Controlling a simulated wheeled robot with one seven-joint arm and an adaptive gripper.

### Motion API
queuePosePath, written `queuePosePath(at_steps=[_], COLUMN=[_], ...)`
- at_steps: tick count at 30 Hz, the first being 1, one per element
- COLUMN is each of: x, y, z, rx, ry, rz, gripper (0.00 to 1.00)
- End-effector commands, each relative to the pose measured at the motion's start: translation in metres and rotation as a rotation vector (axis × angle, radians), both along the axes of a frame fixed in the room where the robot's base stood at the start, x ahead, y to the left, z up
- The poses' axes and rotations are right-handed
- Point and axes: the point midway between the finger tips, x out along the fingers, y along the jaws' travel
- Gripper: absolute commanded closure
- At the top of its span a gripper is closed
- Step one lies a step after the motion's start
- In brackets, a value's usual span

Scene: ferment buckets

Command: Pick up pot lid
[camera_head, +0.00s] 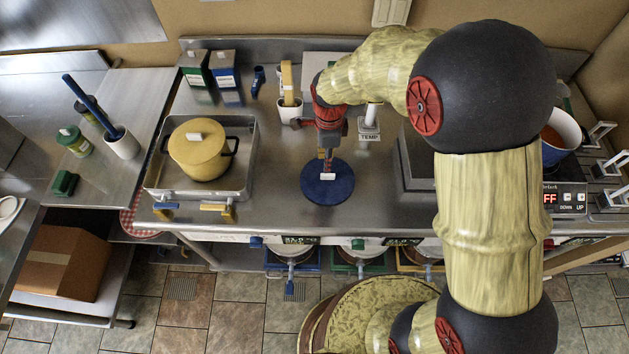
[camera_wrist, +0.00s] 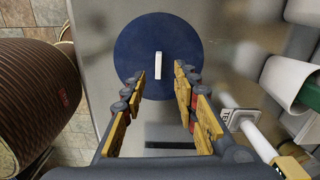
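A round dark blue lid (camera_head: 320,190) with a small white bar handle lies flat on the steel counter. In the wrist view the blue lid (camera_wrist: 145,42) is straight ahead of the fingers, with its white handle (camera_wrist: 157,66) upright between the fingertips in the picture. My gripper (camera_head: 327,160) points down at the lid. In the wrist view my gripper (camera_wrist: 160,75) is open and empty, a finger on each side of the handle. I cannot tell the exact height of the fingertips above the lid. A yellow pot (camera_head: 201,150) with a white-knobbed yellow lid stands further left.
The pot sits in a metal tray (camera_head: 153,183). A white holder with a wooden handle (camera_head: 289,105) and a TEMP sign (camera_head: 369,136) stand behind the lid. A blue-and-white pot (camera_head: 562,137) is at right. The counter immediately left of the lid is clear.

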Motion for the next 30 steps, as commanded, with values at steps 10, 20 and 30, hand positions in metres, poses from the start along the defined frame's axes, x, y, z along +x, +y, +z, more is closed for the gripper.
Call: queuePosePath(at_steps=[10,20,30], x=[0.0,-0.004,-0.003], y=[0.0,-0.005,-0.005], z=[-0.021,-0.053,-0.078], rx=[0.0,0.0,0.001], ry=[0.0,0.001,-0.002], rz=[-0.089,-0.087,-0.086], gripper=[0.7,0.7,0.7])
